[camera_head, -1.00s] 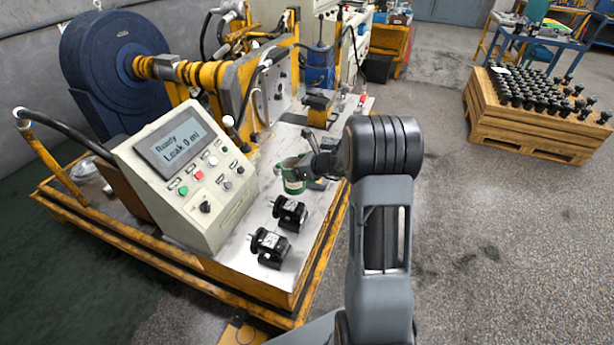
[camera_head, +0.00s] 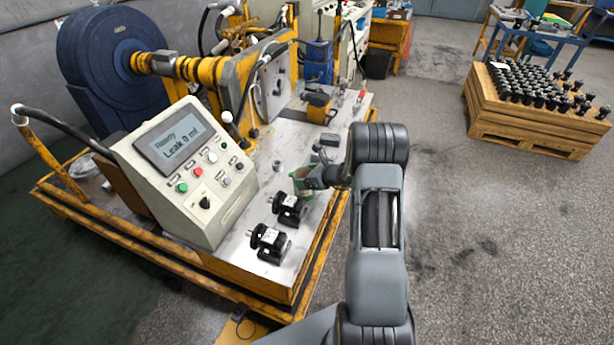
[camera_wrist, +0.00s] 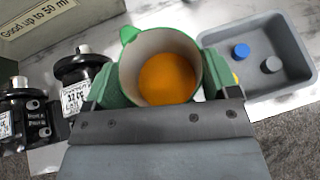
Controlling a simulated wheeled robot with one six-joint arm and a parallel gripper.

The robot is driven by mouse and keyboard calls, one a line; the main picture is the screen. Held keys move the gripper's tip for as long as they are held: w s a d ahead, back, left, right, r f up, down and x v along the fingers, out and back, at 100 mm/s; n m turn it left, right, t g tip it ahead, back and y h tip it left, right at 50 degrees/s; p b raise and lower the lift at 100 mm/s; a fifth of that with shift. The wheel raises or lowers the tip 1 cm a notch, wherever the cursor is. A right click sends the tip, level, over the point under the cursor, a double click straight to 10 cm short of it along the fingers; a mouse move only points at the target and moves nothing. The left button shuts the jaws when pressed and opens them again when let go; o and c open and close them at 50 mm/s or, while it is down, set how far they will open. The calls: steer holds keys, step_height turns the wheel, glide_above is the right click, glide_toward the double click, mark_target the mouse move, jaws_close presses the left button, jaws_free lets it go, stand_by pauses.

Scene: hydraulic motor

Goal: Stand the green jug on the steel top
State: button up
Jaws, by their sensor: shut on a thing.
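The green jug (camera_wrist: 160,70) holds orange liquid, and its spout points up and left in the wrist view. My gripper (camera_wrist: 160,92) is shut on the jug, one finger on each side. In the head view the jug (camera_head: 303,184) is partly hidden by my gripper (camera_head: 312,178). It is over the right part of the steel top (camera_head: 285,150), beyond the two black motors. I cannot tell whether its base touches the steel; the base is hidden in the wrist view.
Two black motors (camera_head: 289,208) (camera_head: 268,243) stand close in front of the jug. A grey tray (camera_wrist: 260,55) with a blue and a grey cap is right of it in the wrist view. The control box (camera_head: 185,170) stands left. A small metal cylinder (camera_head: 277,166) stands behind.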

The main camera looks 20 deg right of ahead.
steer(key=shift+f, duration=0.1)
steer(key=o, duration=1.5)
